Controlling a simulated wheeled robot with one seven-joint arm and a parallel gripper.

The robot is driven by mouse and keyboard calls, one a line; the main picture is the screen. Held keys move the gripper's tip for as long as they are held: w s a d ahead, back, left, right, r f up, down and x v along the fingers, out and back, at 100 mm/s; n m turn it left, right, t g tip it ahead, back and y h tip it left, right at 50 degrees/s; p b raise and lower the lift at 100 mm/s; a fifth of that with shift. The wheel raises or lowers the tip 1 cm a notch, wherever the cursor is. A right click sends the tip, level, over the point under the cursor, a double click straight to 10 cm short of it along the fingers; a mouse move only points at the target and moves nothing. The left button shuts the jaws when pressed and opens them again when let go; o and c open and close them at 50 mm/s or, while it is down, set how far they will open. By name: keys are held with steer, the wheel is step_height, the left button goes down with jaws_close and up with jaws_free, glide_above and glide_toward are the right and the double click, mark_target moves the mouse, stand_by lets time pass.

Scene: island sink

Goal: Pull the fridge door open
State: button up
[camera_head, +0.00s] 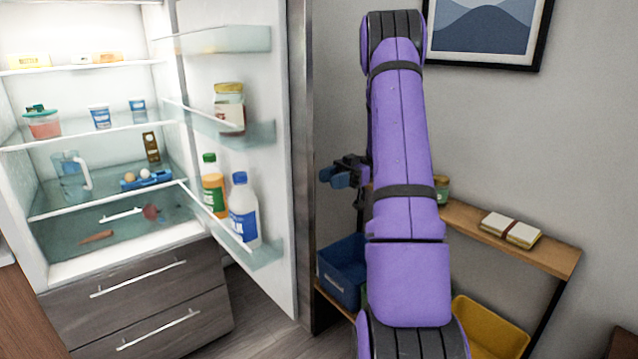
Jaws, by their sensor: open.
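The fridge door (292,160) stands wide open, swung out to the right of the fridge (105,150). Its inner side faces me, with shelves holding a jar (229,108) and two bottles, one green-capped (213,185) and one blue-capped (243,210). The door's handle is hidden on its outer side. My gripper (340,176) is just right of the door's edge, partly hidden behind my purple arm. Its blue fingers are open. I cannot tell whether they touch the door; no held object shows.
Below the fridge are two drawers (140,290). Right of the door, a wooden shelf unit (555,258) stands against the wall with a book (511,229), a blue bin (338,275) and a yellow bin (490,328). A framed picture (487,30) hangs above.

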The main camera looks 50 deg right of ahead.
steer(key=shift+v, duration=2.2)
